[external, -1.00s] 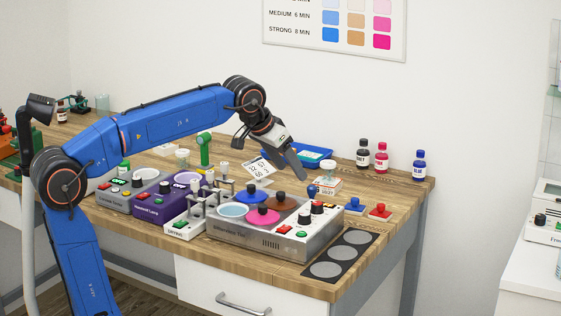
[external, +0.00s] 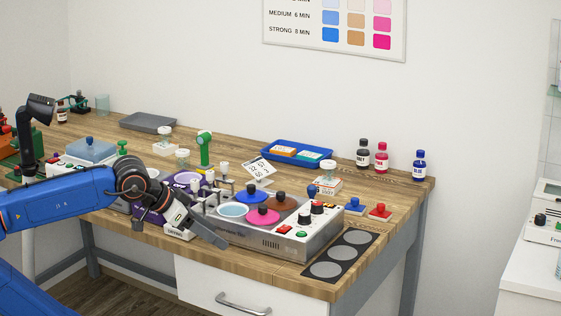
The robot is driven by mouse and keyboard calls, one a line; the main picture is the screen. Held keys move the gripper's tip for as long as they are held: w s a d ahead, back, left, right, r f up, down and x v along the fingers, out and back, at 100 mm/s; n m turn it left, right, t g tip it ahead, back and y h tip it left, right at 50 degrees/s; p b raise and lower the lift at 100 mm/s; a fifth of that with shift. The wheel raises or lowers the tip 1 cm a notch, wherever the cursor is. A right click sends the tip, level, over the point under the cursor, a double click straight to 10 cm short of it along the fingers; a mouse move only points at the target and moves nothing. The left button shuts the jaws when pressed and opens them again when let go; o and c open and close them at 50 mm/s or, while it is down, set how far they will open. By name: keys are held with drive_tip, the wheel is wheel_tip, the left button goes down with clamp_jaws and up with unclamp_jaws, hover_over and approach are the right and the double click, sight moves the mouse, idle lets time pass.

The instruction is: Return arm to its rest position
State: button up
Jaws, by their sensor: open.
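My blue arm (external: 62,198) reaches in from the left edge of the external view, low and bent at its black wrist joint. My gripper (external: 222,243) is at the front edge of the wooden bench, in front of the left end of the grey metal device (external: 262,237). Its dark fingers point down and to the right. It is open, and I see nothing held in it. The arm hides part of the purple device (external: 152,215) behind the wrist. Whether the fingers touch the grey device cannot be told.
The grey device bears blue, brown and pink lidded discs. A blue tray (external: 297,153), a green stand (external: 204,150) and several bottles (external: 381,158) stand behind. A black strip with three grey circles (external: 342,252) lies at the right front. Bare wood (external: 400,190) shows at the right.

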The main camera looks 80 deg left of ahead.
drive_tip(key=s+d+f+m+g, duration=0.1)
drive_tip(key=s+d+f+g, duration=0.1)
drive_tip(key=f, duration=0.8)
drive_tip(key=s+d+f+g+h, duration=0.1)
drive_tip(key=s+d+f+g, duration=0.1)
drive_tip(key=f, duration=0.8)
drive_tip(key=shift+s+m+h, duration=0.3)
drive_tip(key=shift+s+m, duration=0.1)
drive_tip(key=shift+s, duration=0.4)
